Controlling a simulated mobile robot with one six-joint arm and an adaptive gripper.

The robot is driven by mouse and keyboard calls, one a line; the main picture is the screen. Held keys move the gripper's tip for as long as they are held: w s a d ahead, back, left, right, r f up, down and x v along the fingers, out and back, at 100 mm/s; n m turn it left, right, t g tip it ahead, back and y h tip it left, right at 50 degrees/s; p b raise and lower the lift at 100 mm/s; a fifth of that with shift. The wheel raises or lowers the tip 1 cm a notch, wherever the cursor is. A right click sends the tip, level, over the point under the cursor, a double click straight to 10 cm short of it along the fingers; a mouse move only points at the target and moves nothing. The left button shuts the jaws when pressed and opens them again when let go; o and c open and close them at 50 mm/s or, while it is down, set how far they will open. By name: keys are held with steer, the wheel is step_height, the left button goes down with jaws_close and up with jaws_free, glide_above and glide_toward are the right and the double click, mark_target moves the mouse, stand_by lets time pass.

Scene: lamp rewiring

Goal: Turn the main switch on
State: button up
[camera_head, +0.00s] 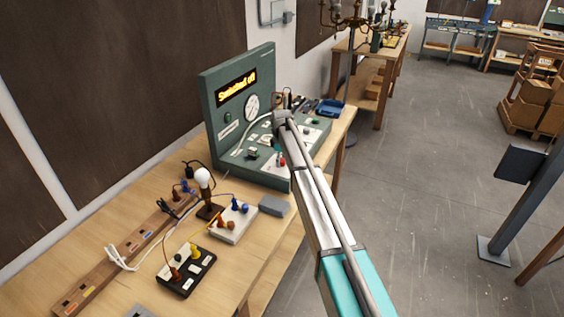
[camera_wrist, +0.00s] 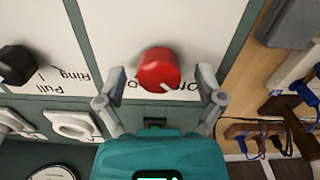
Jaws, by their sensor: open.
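A red rotary knob (camera_wrist: 159,69) sits on a white plate of the panel, with a pale pointer mark on its face. It partly covers the printed label beside it, so I cannot read that label. My gripper (camera_wrist: 161,78) is open, with one finger on each side of the knob and a visible gap on both sides. In the head view the red knob (camera_head: 282,161) shows on the green console (camera_head: 238,88), just beside my arm. My gripper is mostly hidden there. The console's display (camera_head: 236,88) shows amber text that seems to end in "off".
A black knob (camera_wrist: 16,64) and pale sockets (camera_wrist: 73,125) lie left of the red knob. On the wooden bench (camera_head: 105,245) stand a lamp bulb (camera_head: 203,178), a white terminal box (camera_head: 233,222), a black box (camera_head: 187,271) and loose cables.

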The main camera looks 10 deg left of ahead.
steer(key=c, duration=1.1)
steer(key=shift+d, duration=0.25)
steer(key=shift+c, duration=0.2)
steer(key=shift+a, duration=0.15)
